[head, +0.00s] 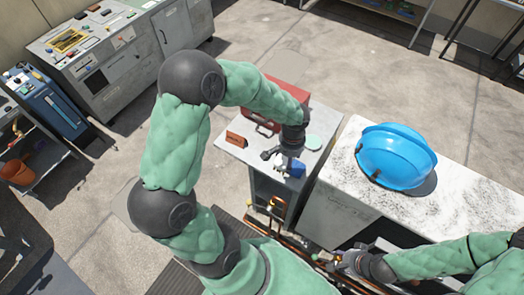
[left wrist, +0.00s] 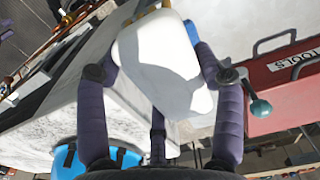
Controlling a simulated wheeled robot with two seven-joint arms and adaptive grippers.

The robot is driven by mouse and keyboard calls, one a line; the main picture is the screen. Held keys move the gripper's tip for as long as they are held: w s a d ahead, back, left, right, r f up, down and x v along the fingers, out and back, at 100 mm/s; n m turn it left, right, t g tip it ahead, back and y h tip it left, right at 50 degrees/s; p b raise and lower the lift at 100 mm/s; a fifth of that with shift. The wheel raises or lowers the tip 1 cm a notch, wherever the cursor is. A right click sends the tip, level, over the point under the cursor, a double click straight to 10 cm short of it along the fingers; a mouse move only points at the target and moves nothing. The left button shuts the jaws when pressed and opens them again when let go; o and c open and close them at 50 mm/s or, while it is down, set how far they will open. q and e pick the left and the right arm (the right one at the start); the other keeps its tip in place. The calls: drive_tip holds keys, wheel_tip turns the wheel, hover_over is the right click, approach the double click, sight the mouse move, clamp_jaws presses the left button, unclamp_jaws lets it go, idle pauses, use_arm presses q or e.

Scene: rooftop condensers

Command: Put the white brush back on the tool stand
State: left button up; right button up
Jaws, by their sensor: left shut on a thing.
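My left gripper (head: 285,160) is over the near part of a grey-topped stand (head: 225,148). It is shut on the white brush (left wrist: 160,65), which fills the space between the dark fingers in the left wrist view. In the head view only a small white part of the brush (head: 280,164) shows below the gripper.
A red toolbox (left wrist: 285,85) stands at the stand's back. A blue item (head: 297,170), a green disc (head: 313,142) and an orange-brown block (head: 237,139) are around the left gripper. A blue hard hat (head: 395,155) sits on the marbled white counter (head: 470,185) to the right.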

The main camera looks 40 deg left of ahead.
use_arm(q)
drive_tip(key=w+a+f, duration=0.1)
drive_tip(key=a+f, duration=0.2)
drive_tip(key=a, duration=0.1)
drive_tip(key=w+a+f, duration=0.2)
drive_tip(key=a, duration=0.2)
drive_tip(key=w+a+f+p, duration=0.1)
drive_tip(key=a+f, duration=0.2)
drive_tip(key=a, duration=0.1)
drive_tip(key=shift+w+a+f, duration=0.15)
drive_tip(key=shift+f, duration=0.2)
drive_tip(key=shift+w+a+f, duration=0.2)
drive_tip(key=shift+a+f, duration=0.25)
drive_tip(key=shift+f, duration=0.2)
wheel_tip(320, 180, down, 3)
drive_tip(key=shift+a+f, duration=0.15)
drive_tip(key=shift+f, duration=0.05)
drive_tip(key=shift+r, duration=0.1)
drive_tip(key=o, duration=1.2)
drive_tip(key=shift+o, duration=0.2)
